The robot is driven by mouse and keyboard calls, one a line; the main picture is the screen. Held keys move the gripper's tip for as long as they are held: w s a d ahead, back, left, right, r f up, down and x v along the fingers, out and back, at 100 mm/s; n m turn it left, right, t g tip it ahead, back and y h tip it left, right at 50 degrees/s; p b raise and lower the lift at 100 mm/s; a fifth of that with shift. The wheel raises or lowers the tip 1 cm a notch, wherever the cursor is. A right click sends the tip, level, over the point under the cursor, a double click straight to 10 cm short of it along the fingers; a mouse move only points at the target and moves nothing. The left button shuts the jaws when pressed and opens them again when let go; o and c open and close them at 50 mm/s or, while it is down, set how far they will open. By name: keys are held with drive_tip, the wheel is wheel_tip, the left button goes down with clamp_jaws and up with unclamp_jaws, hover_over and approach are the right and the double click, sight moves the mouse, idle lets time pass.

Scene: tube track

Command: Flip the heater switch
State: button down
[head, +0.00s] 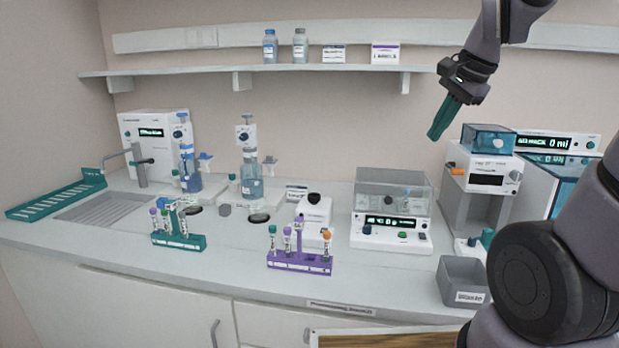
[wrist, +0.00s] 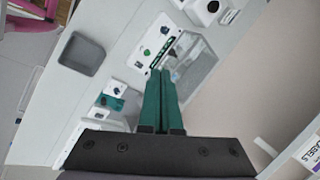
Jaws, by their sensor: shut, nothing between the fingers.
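A white unit with a clear lid (head: 392,190) stands on the bench right of centre. Its front panel has a lit display (head: 391,221), a green button (head: 402,235) and dark controls. It also shows in the wrist view, with its lit display (wrist: 160,53) just beyond my fingertips. I cannot read a heater label on it, so I cannot tell for sure which control is the heater switch. My gripper (head: 436,134) has green fingers held together, empty, high above the bench behind and right of this unit.
A purple tube rack (head: 300,263) and a teal tube rack (head: 181,241) stand at the front. A grey waste bin (head: 463,281) stands right of the lidded unit. A taller white machine (head: 484,178) stands close beneath my gripper's right. A shelf (head: 300,72) runs behind.

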drive_tip(key=s+a+r+n+t, duration=0.1)
drive_tip(key=s+r+n, duration=0.3)
drive_tip(key=s+n, duration=0.5)
drive_tip(key=shift+s+a+t, duration=0.2)
drive_tip(key=shift+a+t, duration=0.15)
drive_tip(key=shift+t, duration=0.35)
drive_tip(key=shift+w, duration=0.1)
drive_tip(key=n+g+h, duration=0.2)
drive_tip(key=g, duration=0.5)
hover_over(423, 237)
wheel_tip(423, 237, down, 21)
drive_tip(key=shift+w, duration=0.15)
wheel_tip(423, 237, down, 14)
